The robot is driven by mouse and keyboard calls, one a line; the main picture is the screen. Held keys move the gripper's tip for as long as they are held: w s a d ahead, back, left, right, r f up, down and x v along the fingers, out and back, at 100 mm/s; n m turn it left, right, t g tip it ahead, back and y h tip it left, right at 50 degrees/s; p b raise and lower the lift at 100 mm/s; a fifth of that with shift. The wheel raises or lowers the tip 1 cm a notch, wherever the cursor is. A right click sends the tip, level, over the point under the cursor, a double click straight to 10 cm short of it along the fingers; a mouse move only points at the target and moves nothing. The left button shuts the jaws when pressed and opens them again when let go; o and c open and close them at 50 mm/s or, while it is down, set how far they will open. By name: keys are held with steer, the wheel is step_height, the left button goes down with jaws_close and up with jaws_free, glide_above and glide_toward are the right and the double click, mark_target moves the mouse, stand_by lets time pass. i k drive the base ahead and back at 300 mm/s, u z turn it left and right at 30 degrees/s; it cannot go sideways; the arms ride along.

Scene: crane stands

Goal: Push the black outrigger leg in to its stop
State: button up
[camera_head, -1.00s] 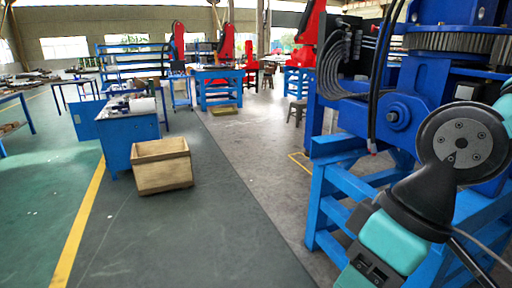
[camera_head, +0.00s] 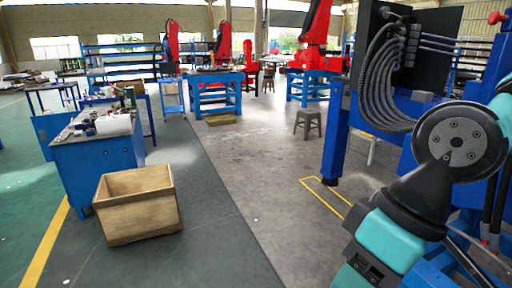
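A blue crane stand fills the right side, partly hidden behind my arm. Its upright blue leg (camera_head: 336,134) stands on the floor on a small dark foot (camera_head: 329,181). I cannot pick out a black outrigger leg for certain. Dark upright rods (camera_head: 493,205) show at the right edge, partly behind my arm. My teal and dark grey arm (camera_head: 400,235) covers the lower right. My gripper is out of view.
A wooden crate (camera_head: 138,206) stands on the floor at left, before a blue workbench (camera_head: 98,160). A stool (camera_head: 308,124) and yellow floor lines (camera_head: 325,195) lie left of the stand. The middle floor (camera_head: 240,170) is clear. Red machines (camera_head: 316,40) stand behind.

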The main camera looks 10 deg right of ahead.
mark_target(347, 63)
steer(key=i, duration=6.7)
steer(key=z, duration=0.55)
steer(key=i, duration=8.2)
